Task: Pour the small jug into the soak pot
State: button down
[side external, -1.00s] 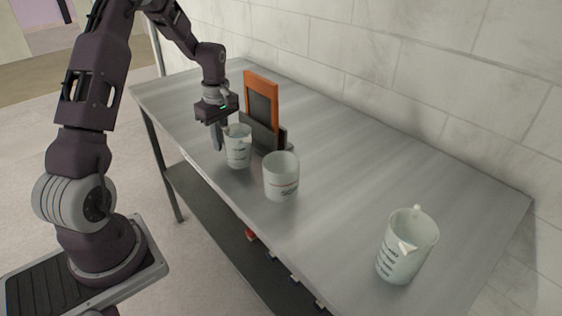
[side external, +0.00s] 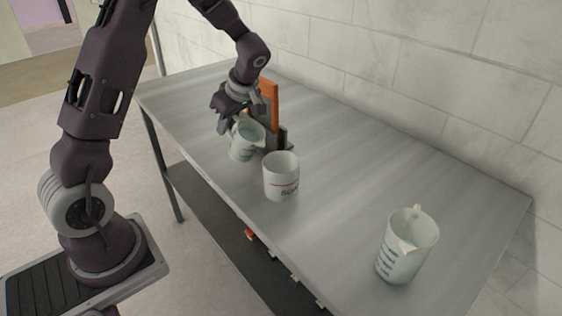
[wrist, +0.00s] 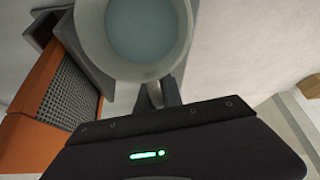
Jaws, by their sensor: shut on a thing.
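The small jug (side external: 243,146) is a pale, translucent cup with dark markings and bluish liquid inside. My gripper (side external: 234,115) is shut on it at its handle side. The jug is tilted a little towards the soak pot. In the wrist view the jug (wrist: 92,30) shows from above with liquid (wrist: 143,28) in it, and its handle (wrist: 156,94) lies between my fingers. The soak pot (side external: 281,178) is a white pot with a red line and dark lettering, upright on the table just right of the jug. Its inside is mostly hidden.
A larger jug (side external: 405,248) with markings stands upright at the table's near right. An orange-framed device (side external: 270,98) in a grey stand is close behind my gripper, also in the wrist view (wrist: 45,85). The steel table (side external: 350,160) is clear between pot and wall.

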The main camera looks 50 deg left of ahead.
aim_at(236, 116)
jog(key=shift+w+d+r+y, duration=0.2)
jog(key=shift+d+r+y, duration=0.6)
jog(key=shift+r+y, duration=0.15)
jog(key=shift+w+d+r+g+y, duration=0.15)
jog(key=shift+d+r+y, duration=0.15)
jog(key=shift+r+y, duration=0.3)
jog(key=shift+s+d+r+g+y, duration=0.1)
jog(key=shift+d+r+y, duration=0.15)
jog(key=shift+r+y, duration=0.35)
jog(key=shift+w+d+r+g+y, duration=0.15)
jog(key=shift+d+r+y, duration=0.25)
jog(key=shift+r, duration=0.35)
jog(key=shift+d+r+y, duration=0.2)
jog(key=shift+r+y, duration=0.3)
jog(key=shift+y, duration=0.05)
jog(key=shift+d+r, duration=0.15)
jog(key=shift+r, duration=0.1)
jog(key=shift+d+r+y, duration=0.1)
jog(key=shift+r+y, duration=0.05)
jog(key=shift+y, duration=0.25)
